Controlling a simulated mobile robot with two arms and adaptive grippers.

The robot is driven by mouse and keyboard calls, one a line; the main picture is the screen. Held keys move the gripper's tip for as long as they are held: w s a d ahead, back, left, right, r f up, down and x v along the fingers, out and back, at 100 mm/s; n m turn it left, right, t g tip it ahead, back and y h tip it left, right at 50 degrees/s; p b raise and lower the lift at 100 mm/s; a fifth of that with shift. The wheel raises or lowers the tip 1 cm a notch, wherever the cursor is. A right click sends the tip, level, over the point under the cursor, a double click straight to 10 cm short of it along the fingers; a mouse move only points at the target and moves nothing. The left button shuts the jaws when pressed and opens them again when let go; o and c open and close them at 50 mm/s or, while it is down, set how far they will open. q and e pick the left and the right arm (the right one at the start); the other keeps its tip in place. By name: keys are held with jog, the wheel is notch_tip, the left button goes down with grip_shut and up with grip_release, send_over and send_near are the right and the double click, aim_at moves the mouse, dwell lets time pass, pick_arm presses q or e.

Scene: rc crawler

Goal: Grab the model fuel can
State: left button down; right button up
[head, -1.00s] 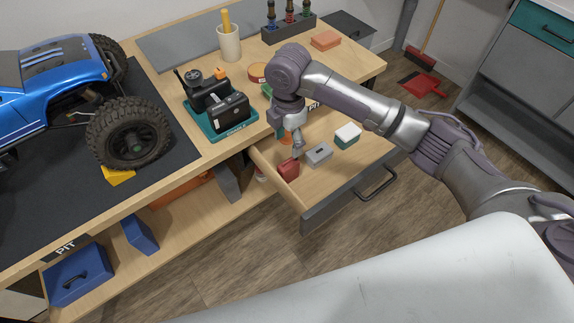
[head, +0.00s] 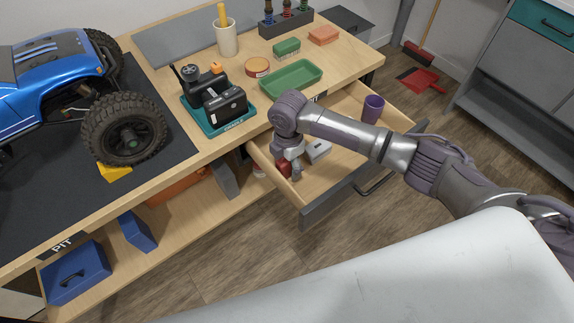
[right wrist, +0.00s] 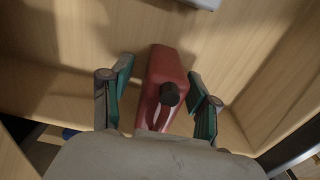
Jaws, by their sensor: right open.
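The model fuel can is a small red can with a dark cap. It stands in the open drawer (head: 318,208), near its left front corner, and in the head view the can (head: 283,167) is partly hidden by my right gripper. In the right wrist view the can (right wrist: 163,82) lies between the two open fingers of my right gripper (right wrist: 160,100), with a gap visible on each side. In the head view my right gripper (head: 293,172) reaches down into the drawer at the can. My left gripper is not in view.
A grey box (head: 318,150) sits close right of the can, and a purple cup (head: 372,108) stands farther back in the drawer. The drawer walls are close to the gripper. A green tray (head: 291,79) and a teal caddy (head: 222,122) are on the bench above.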

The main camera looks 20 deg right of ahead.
grip_shut()
jog(key=shift+r, duration=0.2)
